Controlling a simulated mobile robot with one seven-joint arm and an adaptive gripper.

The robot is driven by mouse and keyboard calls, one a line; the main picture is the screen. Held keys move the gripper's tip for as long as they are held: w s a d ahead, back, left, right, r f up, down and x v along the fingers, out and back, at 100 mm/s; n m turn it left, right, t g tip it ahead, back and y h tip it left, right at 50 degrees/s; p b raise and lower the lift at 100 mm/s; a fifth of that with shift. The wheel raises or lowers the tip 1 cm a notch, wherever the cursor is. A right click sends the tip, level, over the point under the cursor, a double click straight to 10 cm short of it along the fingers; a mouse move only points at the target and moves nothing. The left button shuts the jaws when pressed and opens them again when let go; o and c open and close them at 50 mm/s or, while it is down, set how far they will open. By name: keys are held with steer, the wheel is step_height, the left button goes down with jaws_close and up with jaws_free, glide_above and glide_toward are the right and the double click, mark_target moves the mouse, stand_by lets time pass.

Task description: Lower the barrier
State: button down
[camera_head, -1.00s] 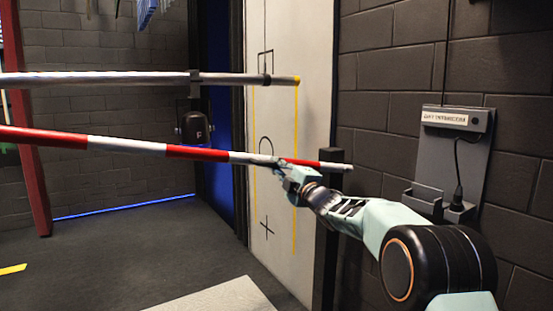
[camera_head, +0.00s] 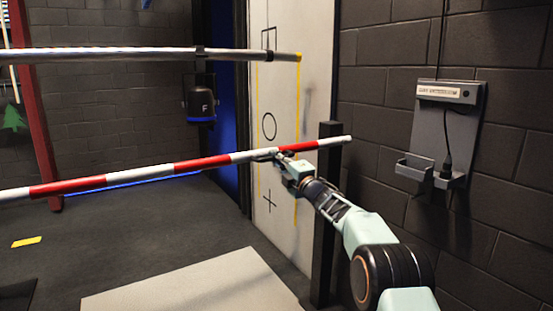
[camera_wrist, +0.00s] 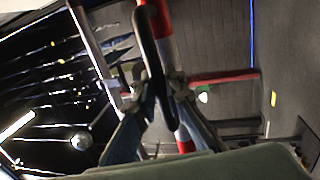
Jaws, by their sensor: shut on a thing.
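The barrier is a long red-and-white striped pole (camera_head: 200,162) crossing the head view. It rises gently from the left edge to its tip at right, which crosses in front of a dark upright post (camera_head: 326,215) near the post's top. Whether the pole touches the post is unclear.
A grey metal bar (camera_head: 110,55) spans above the barrier. A wall unit (camera_head: 445,130) with a cable and holder is at right. A black device marked F (camera_head: 200,104) hangs at the back. A pale mat (camera_head: 200,285) lies on the otherwise mostly open floor.

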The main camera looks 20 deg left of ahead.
steer(key=shift+f, duration=0.5)
steer(key=c, duration=2)
jaws_free()
steer(key=shift+r, duration=0.15)
steer(key=v, duration=1.2)
steer(key=shift+d, duration=0.1)
steer(key=shift+w, duration=0.1)
